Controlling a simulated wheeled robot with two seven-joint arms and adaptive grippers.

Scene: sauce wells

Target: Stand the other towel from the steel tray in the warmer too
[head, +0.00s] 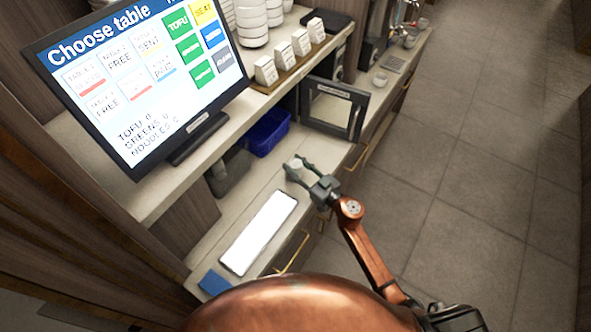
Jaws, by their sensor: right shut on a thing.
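My right gripper (297,168) is shut on a small white towel (293,173), held above the counter; the fingers hide part of it. The warmer's dark-framed door (336,108) stands open under the shelf, just beyond the gripper. The inside of the warmer is mostly hidden from this view. The steel tray (258,232) is a bright, long rectangle on the counter, nearer to me and to the left of the gripper. No towel can be made out on it. My left gripper is not in view.
A blue bin (268,131) and a grey bin (231,172) stand under the shelf at the back. A blue cloth (214,283) lies at the counter's near end. A screen (145,75) stands on the upper shelf, with white boxes (282,55) farther along. The floor at right is clear.

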